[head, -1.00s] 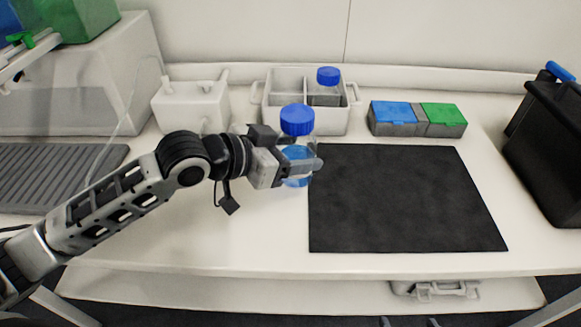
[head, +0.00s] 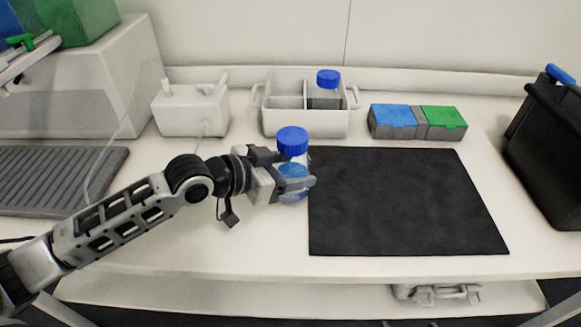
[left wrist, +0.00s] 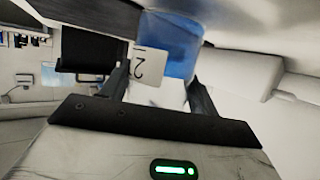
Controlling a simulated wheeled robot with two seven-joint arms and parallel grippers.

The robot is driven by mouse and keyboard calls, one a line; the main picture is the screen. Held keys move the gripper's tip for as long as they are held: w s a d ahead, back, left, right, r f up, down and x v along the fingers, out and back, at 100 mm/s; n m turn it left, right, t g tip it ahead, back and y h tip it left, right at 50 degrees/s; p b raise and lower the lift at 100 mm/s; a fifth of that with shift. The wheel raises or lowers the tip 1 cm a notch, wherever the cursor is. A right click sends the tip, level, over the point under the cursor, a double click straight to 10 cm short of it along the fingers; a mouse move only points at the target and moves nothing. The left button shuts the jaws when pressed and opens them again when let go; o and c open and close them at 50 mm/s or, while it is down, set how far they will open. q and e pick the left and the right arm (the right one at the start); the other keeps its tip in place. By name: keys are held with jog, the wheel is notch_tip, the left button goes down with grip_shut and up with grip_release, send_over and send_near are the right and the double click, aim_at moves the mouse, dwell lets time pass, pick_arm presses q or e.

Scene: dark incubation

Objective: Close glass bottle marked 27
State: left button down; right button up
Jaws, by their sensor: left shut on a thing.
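A glass bottle (head: 293,171) with blue liquid and a blue cap (head: 292,142) stands upright left of the black mat. The cap sits over its mouth; how tight it is cannot be told. My left gripper (head: 297,184) is shut on the bottle's body from the left. In the left wrist view the bottle (left wrist: 178,48) is between the fingers (left wrist: 160,85), and its white label (left wrist: 150,66) shows a "2"; the rest of the number is not readable. My right gripper is not in view.
A black mat (head: 405,200) lies bare. Blue and green lidded boxes (head: 418,122) and a white device (head: 190,108) stand behind. A black container (head: 550,145) is at right.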

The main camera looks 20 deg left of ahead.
pick_arm(q)
jog(key=shift+f, duration=0.3)
jog(key=shift+c, duration=2)
grip_release()
jog(key=shift+f, duration=0.1)
jog(key=shift+r, duration=0.3)
jog(key=shift+s+a+r, duration=0.15)
jog(key=shift+a+r, duration=0.05)
jog(key=v, duration=1.1)
jog(key=shift+s, duration=0.25)
jog(key=shift+a+r, duration=0.1)
